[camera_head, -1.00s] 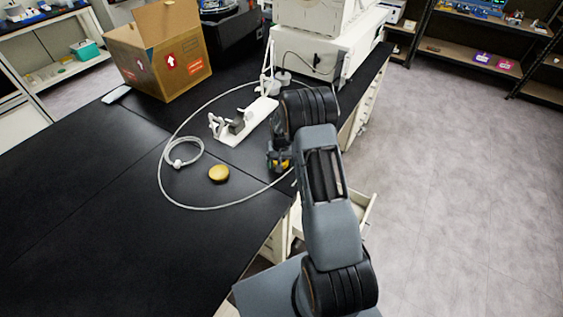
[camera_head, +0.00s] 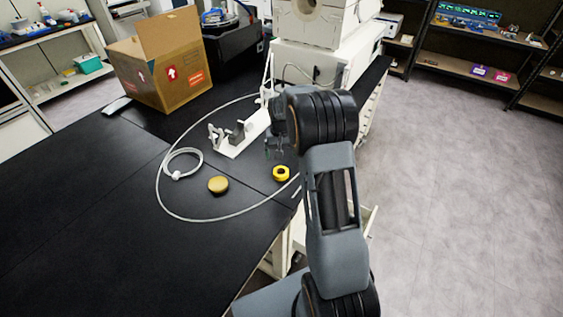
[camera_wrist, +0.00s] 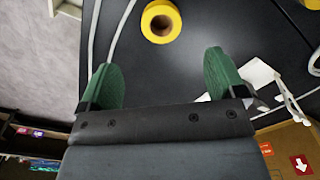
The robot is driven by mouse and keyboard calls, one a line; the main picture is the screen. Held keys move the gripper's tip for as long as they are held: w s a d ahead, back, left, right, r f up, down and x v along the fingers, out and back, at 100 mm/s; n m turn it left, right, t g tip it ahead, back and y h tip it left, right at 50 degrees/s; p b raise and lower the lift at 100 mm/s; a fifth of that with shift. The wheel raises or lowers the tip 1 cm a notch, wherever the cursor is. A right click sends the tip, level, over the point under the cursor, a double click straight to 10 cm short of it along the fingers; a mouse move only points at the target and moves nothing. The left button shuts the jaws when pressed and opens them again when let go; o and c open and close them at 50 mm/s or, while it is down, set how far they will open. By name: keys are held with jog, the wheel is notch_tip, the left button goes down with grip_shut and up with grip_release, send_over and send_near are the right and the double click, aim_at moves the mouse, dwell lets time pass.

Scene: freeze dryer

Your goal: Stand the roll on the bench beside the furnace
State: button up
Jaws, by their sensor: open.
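The yellow tape roll (camera_head: 281,173) stands on the black bench (camera_head: 90,200) near its right edge, inside the large tube loop. In the wrist view the roll (camera_wrist: 149,28) shows at the top, its hole facing the camera, apart from the fingers. My gripper (camera_head: 274,148) is above and behind the roll in the head view; in the wrist view its green fingers (camera_wrist: 163,80) are wide apart with nothing between them. The white furnace (camera_head: 320,68) is at the back right of the bench.
A white stand with clamps (camera_head: 240,135) is left of my gripper. A thin tube (camera_head: 163,195) loops around the roll. A round tan lid (camera_head: 218,185) lies left of the roll. An open cardboard box (camera_head: 160,75) stands behind. The bench's front left is clear.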

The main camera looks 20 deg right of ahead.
jog(key=s+a+r+n+t, duration=0.1)
jog(key=s+a+r, duration=0.3)
jog(key=s+r, duration=0.35)
jog(key=s+a+r+n+t, duration=0.2)
jog(key=s+a+r, duration=0.3)
jog(key=s+r, duration=0.25)
jog(key=s+a+t, duration=0.1)
jog(key=s, duration=0.8)
jog(key=shift+a+f+n, duration=0.3)
jog(key=shift+a+f, duration=0.05)
jog(key=shift+f, duration=0.1)
